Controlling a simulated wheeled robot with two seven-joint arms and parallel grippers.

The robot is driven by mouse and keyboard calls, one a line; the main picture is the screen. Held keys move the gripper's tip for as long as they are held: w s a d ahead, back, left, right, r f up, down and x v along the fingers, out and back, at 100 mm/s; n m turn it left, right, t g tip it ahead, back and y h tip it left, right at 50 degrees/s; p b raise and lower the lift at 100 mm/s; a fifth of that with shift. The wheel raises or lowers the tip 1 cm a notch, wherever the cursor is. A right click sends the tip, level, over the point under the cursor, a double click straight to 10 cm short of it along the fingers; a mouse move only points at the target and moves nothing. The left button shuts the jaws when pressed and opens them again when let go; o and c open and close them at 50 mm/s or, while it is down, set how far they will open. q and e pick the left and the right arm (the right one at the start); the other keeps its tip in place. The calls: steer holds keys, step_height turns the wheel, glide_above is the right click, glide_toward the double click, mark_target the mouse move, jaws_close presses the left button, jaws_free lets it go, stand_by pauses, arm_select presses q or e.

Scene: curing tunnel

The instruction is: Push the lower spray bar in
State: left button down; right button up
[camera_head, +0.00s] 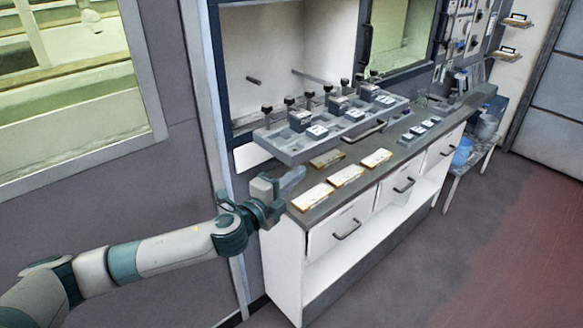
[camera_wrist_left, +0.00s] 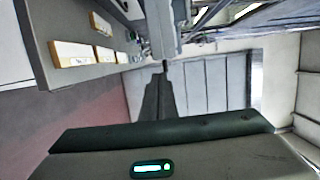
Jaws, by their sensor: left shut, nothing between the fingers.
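My left gripper (camera_head: 291,178) reaches in from the left in the head view. Its fingers are shut and empty, just off the near left end of the bench and below the grey rack. In the left wrist view the dark fingers (camera_wrist_left: 158,98) show close together with nothing between them. Two thin rods show in the open booth above the rack: a short dark one (camera_head: 253,80) at the left and a longer one (camera_head: 312,76) to its right. I cannot tell which is the lower spray bar. The gripper is apart from both. My right gripper is not in view.
The grey rack (camera_head: 279,149) with several black-knobbed blocks stands between the gripper and the booth. Labelled pieces (camera_head: 346,175) lie on the dark bench top (camera_head: 385,182). White drawers (camera_head: 338,228) are below. The floor (camera_head: 435,255) in front is clear.

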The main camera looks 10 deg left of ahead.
arm_select(q)
steer(key=shift+w+a, duration=0.45)
steer(key=shift+a, duration=0.3)
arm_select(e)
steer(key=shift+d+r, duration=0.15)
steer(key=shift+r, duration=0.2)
